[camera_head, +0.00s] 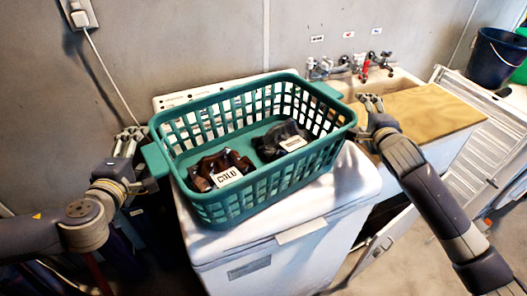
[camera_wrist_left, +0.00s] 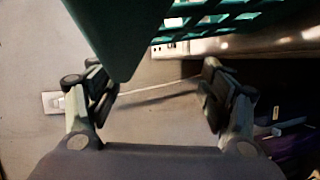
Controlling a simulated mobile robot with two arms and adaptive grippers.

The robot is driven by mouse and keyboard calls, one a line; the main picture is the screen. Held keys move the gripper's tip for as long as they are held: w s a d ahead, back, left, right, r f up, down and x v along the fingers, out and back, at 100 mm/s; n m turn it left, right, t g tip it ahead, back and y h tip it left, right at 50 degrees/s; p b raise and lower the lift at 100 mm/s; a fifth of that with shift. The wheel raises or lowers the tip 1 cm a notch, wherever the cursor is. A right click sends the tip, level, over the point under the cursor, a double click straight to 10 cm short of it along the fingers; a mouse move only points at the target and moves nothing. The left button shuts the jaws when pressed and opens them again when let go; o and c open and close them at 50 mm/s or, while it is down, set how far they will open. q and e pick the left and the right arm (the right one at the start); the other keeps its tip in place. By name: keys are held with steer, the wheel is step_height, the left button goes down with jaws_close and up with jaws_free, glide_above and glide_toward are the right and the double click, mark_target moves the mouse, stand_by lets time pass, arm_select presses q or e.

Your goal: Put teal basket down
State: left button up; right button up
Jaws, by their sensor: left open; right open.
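The teal basket (camera_head: 240,142) sits level on top of a white appliance (camera_head: 225,246). Inside it are a dark brown bundle (camera_head: 206,169) with a label reading COLD and a dark grey bundle (camera_head: 277,141) with another label. My left gripper (camera_head: 131,140) is open beside the basket's left handle. In the left wrist view, my open left gripper (camera_wrist_left: 158,92) has the basket's teal edge (camera_wrist_left: 118,40) above and partly in front of the gap between its fingers. My right gripper (camera_head: 370,103) is open, just right of the basket's right end, apparently apart from it.
A sink with taps (camera_head: 362,68) stands behind at right, with a wooden board (camera_head: 418,110) over it. A dark blue bucket (camera_head: 494,58) is at the far right. A cable (camera_head: 104,68) hangs on the wall at left. The appliance's front top edge is clear.

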steer(key=shift+s, duration=0.1)
steer(key=v, duration=1.2)
arm_select(q)
steer(key=s+a, duration=0.1)
steer(key=a, duration=0.4)
steer(key=shift+s+a+p, duration=0.3)
steer(key=shift+a, duration=0.1)
arm_select(e)
steer(key=shift+r, duration=0.35)
arm_select(q)
steer(key=shift+f, duration=0.1)
arm_select(e)
steer(key=shift+f, duration=0.1)
